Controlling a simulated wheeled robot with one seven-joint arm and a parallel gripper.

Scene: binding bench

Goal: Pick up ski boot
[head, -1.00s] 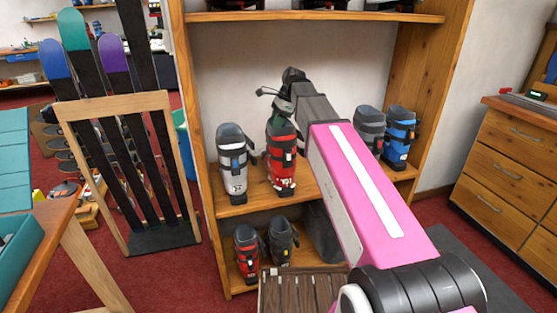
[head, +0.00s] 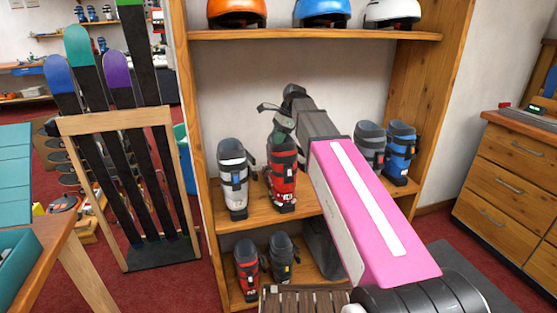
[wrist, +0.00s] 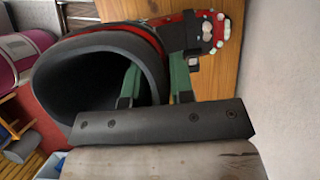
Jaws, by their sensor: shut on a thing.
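The ski boot at my gripper is red and black (head: 283,178) and stands upright on the middle shelf. In the wrist view its dark, open cuff (wrist: 95,75) fills the left and middle, with red shell and pale buckles beyond. My gripper (wrist: 155,88) has green fingers shut on the cuff wall, one inside the opening and one outside. In the head view my gripper (head: 281,128) is at the boot's top, partly hidden by my arm. I see no gap between the boot's sole and the shelf.
A silver boot (head: 233,178) stands close on the left. Grey (head: 370,146) and blue boots (head: 400,152) stand to the right, past my arm. Helmets (head: 322,12) sit on the shelf above. A red boot (head: 246,268) and a dark boot (head: 282,258) stand below.

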